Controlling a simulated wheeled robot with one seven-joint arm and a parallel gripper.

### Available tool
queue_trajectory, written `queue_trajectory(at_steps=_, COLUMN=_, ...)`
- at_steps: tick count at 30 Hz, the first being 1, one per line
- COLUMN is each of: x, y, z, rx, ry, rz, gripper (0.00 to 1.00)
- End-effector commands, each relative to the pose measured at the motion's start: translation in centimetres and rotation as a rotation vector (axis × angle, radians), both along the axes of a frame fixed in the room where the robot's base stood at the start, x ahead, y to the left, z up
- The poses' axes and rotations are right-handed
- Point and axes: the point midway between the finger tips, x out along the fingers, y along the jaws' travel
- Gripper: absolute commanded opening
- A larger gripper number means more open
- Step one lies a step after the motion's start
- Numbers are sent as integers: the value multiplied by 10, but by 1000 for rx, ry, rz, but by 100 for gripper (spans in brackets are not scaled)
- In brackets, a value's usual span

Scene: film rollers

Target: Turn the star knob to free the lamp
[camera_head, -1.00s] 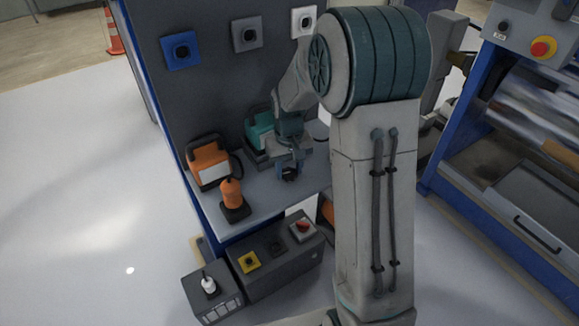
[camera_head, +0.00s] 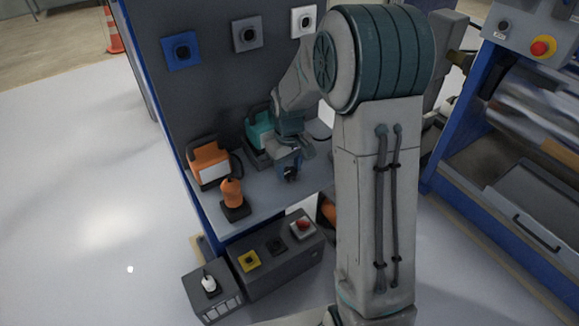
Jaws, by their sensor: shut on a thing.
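My gripper (camera_head: 290,168) points down over the grey shelf, right of the teal lamp. It is shut on a small dark piece (camera_head: 291,175), which I take to be the star knob; its shape is mostly hidden by the fingers. The teal lamp (camera_head: 261,137) stands at the back of the shelf, partly behind my wrist. An orange lamp (camera_head: 209,163) with a white front and dark handle stands to its left. I cannot tell which lamp the knob holds.
An orange bottle-like thing (camera_head: 232,193) stands on a dark base at the shelf's front left. Blue (camera_head: 181,50), grey (camera_head: 247,34) and white (camera_head: 303,20) sockets are on the back panel. Dark boxes (camera_head: 276,257) sit below the shelf. A blue-framed machine (camera_head: 510,160) stands at right.

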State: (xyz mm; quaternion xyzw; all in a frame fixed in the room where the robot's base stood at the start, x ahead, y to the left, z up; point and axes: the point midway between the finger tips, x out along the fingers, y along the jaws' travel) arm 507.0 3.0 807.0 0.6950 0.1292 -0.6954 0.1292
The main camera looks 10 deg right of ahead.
Motion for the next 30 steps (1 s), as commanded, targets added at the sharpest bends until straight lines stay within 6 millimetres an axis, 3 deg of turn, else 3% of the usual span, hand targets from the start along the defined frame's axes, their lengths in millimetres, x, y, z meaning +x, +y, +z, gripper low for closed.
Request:
queue_trajectory(at_steps=1, x=1, y=0, z=1, rx=0, ry=-4, rz=0, gripper=18)
queue_trajectory(at_steps=2, x=1, y=0, z=1, rx=0, ry=-4, rz=0, gripper=46)
queue_trajectory(at_steps=4, x=1, y=0, z=1, rx=1, ry=-4, rz=0, gripper=63)
queue_trajectory(at_steps=16, x=1, y=0, z=10, rx=0, ry=-3, rz=-1, gripper=63)
queue_trajectory(at_steps=30, x=1, y=0, z=108, rx=0, ry=-5, rz=-1, gripper=63)
